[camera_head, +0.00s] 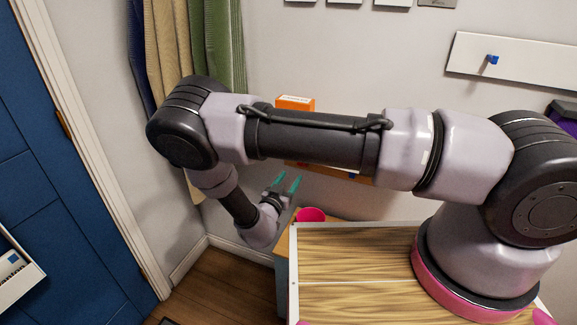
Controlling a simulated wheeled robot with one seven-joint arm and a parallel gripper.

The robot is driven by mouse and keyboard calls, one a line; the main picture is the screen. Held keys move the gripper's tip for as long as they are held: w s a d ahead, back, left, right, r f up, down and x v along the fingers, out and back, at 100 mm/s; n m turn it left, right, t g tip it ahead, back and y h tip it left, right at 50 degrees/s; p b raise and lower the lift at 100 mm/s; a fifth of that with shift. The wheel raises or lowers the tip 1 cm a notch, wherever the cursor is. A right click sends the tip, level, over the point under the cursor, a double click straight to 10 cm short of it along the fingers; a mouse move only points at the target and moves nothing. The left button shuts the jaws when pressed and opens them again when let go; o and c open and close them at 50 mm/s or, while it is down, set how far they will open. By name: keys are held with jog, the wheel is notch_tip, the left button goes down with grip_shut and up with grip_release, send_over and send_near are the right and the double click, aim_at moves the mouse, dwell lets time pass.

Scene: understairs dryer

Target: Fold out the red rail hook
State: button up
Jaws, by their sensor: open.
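I do not see a red rail hook in the head view; my arm hides part of the wall behind it. A white rail board (520,64) on the right wall carries a small blue hook (492,60). My gripper (287,183), with two teal fingers, is open and empty. It is left of centre, in front of the wall and below my forearm, well to the left of the white board.
A pink cup (311,215) stands on a wooden surface just below my gripper. An orange box (295,103) shows above my forearm. Hanging cloths (219,45) are at upper left, beside a blue door (55,180). Bare floor (222,280) lies at lower left.

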jog(key=x, duration=1)
jog(key=shift+w, duration=0.15)
jog(key=shift+r, duration=0.1)
jog(key=shift+c, duration=0.3)
grip_shut()
dwell(0.7)
